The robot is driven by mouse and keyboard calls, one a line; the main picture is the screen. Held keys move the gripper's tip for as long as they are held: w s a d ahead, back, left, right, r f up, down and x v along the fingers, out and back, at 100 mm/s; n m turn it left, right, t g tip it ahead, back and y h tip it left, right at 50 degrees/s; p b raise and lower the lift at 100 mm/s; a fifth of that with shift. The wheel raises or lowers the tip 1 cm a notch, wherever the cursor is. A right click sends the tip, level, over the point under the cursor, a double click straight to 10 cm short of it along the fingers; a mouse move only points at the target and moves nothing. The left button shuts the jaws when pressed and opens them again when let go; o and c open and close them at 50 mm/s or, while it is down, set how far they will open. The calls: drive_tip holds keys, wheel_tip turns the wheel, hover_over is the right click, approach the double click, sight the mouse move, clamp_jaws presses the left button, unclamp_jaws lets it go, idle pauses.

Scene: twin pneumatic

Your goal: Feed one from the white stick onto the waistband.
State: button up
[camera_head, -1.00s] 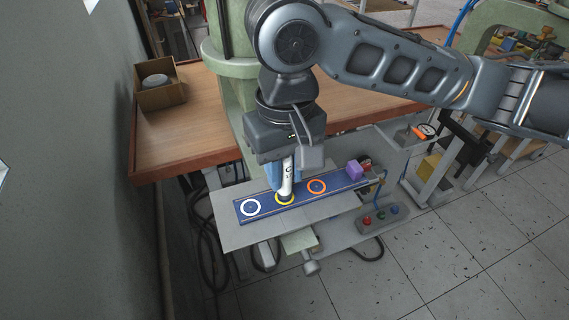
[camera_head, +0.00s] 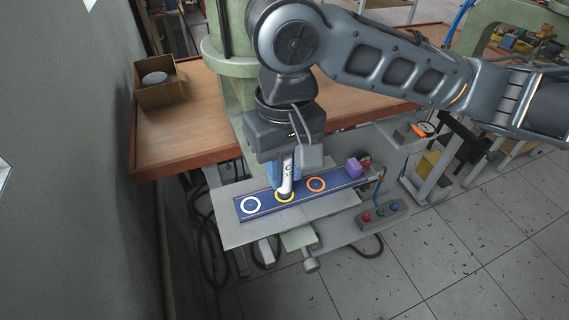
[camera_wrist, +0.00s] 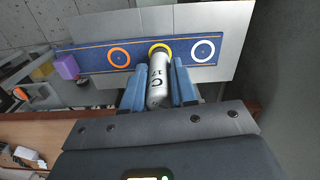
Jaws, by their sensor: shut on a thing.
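A white stick (camera_head: 286,181) with dark lettering is held in my gripper (camera_head: 284,175). In the wrist view the stick (camera_wrist: 158,82) sits between the two blue fingers of my gripper (camera_wrist: 160,78), which are shut on it. Its far end is at the yellow ring (camera_wrist: 160,46) on a long blue strip, which looks like the waistband (camera_wrist: 182,52). In the head view the stick stands nearly upright over the yellow ring, and the blue strip (camera_head: 268,207) lies flat on a grey plate. Whether the tip touches the strip cannot be told.
A white ring (camera_head: 250,205) and an orange ring (camera_head: 316,184) flank the yellow one. A purple block (camera_head: 353,168) sits at the strip's right end. A button box (camera_head: 379,215) is front right. A green machine column (camera_head: 232,90) stands close behind my gripper.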

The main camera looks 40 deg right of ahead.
drive_tip(key=shift+f, duration=0.5)
idle(1.8)
wheel_tip(320, 180, up, 2)
drive_tip(key=shift+r+p, duration=0.15)
drive_tip(key=shift+p, duration=1)
drive_tip(key=shift+r, duration=1.9)
